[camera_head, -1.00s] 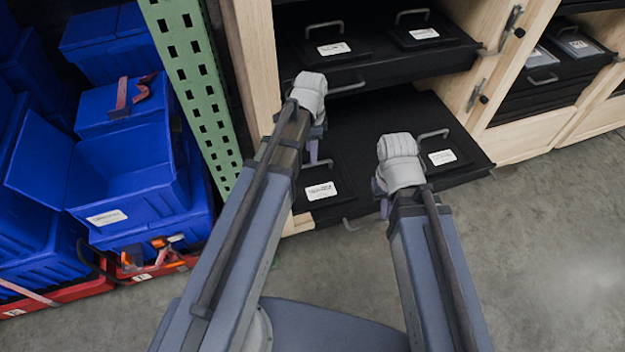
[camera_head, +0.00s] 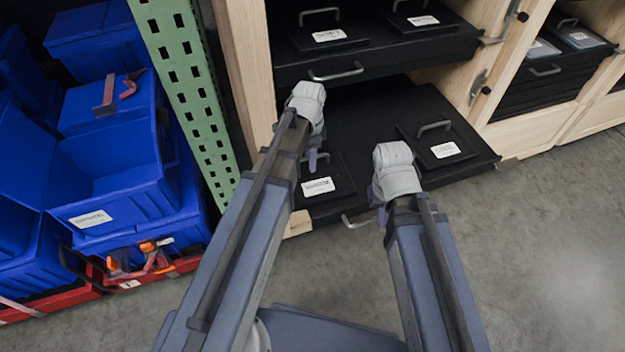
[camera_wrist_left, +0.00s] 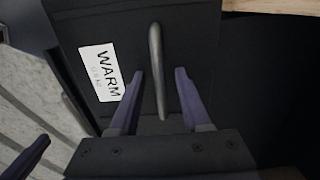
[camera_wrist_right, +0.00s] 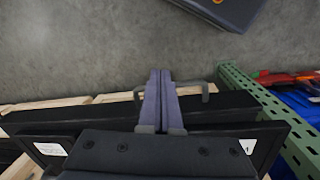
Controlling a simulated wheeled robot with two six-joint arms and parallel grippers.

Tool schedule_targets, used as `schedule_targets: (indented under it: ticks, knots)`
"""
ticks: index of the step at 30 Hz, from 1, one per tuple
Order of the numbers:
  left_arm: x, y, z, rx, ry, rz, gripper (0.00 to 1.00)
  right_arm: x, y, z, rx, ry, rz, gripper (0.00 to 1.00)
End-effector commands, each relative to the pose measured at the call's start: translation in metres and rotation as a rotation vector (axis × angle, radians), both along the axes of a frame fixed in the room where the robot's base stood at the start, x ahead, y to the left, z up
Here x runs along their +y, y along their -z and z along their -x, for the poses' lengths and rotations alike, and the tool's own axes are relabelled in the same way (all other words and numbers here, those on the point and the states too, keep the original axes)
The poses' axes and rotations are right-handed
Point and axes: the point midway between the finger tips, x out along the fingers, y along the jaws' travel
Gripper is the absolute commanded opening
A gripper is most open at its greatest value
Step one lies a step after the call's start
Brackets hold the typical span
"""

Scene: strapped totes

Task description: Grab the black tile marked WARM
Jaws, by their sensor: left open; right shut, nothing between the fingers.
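The black tile marked WARM (camera_head: 339,174) lies at the left front of the lower black drawer, its white label facing up. In the left wrist view the WARM tile (camera_wrist_left: 188,28) fills the middle, with a grey bar handle (camera_wrist_left: 157,62) standing on it. My left gripper (camera_wrist_left: 159,72) is open, with a finger on either side of the near part of this handle; contact is not visible. In the head view my left gripper (camera_head: 312,160) hides part of the tile and its handle. My right gripper (camera_wrist_right: 160,73) is shut and empty, in front of the drawer.
Another black handled tile (camera_head: 421,146) lies at the right of the lower drawer (camera_head: 376,122). An upper drawer (camera_head: 385,55) with two labelled tiles overhangs behind. A green perforated post (camera_head: 186,75) and blue totes (camera_head: 120,180) stand left. Floor at right is clear.

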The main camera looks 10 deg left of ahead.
Motion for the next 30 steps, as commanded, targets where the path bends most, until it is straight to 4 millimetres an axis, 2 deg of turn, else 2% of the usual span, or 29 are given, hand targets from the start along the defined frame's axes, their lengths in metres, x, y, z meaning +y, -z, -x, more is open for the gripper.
schedule_targets:
  ticks: [8,20,30]
  knots:
    - [0.0002,0.0020,0.0000,0.000,-0.001,0.000,0.46,0.0000,0.0020,0.0000,0.000,0.000,0.000,0.00]
    - [0.0003,0.0020,0.0001,0.000,-0.001,0.000,0.01,0.0000,0.0020,0.0000,0.000,0.000,0.000,0.00]
    - [0.0003,0.0021,0.0002,0.000,-0.001,0.000,0.00,0.0000,0.0021,0.0000,0.000,0.000,0.000,0.00]
